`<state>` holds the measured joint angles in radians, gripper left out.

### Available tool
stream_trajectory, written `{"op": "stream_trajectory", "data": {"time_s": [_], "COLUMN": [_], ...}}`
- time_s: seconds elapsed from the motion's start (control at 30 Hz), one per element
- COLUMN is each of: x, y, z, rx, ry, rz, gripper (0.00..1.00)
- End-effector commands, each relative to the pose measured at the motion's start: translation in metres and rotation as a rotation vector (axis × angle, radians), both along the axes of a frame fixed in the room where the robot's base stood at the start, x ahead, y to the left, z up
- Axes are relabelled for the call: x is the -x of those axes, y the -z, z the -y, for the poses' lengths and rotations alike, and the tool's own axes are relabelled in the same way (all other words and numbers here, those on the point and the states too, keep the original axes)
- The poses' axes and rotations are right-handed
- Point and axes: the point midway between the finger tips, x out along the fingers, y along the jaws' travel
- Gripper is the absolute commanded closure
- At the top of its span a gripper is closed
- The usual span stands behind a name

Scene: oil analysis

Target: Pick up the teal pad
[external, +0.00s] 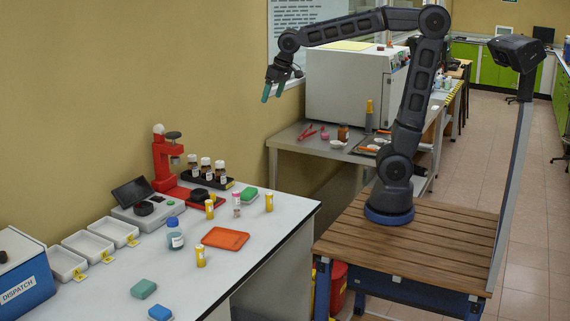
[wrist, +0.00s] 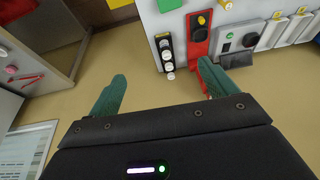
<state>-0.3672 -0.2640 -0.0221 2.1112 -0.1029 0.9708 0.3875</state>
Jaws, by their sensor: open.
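A teal pad (external: 144,289) lies flat near the front left of the white bench, just behind a blue pad (external: 160,313). A greener pad (external: 248,194) lies toward the back right of the same bench; its edge also shows at the top of the wrist view (wrist: 168,4). My gripper (external: 272,93) is open and empty, high above the bench, far from the teal pad. Its teal fingers (wrist: 160,82) stand wide apart in the wrist view. I cannot make out the teal pad in the wrist view.
The bench holds an orange tray (external: 225,238), a blue-capped bottle (external: 175,235), several yellow vials, a red device (external: 163,160), a black vial rack (external: 207,179) and white bins (external: 66,263). A blue dispatch box (external: 25,285) stands left of the teal pad. The bench's front right is clear.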

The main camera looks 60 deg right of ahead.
Motion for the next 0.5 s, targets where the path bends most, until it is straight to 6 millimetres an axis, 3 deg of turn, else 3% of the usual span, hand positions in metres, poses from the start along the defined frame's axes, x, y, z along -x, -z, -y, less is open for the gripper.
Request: {"op": "stream_trajectory", "data": {"time_s": [0.2, 0.5], "x": [-0.050, -0.099], "y": [0.003, 0.022], "z": [-0.071, -0.182], "rx": [0.004, 0.011], "ry": [-0.008, -0.010], "rz": [-0.015, -0.024], "gripper": [0.15, 0.15]}}
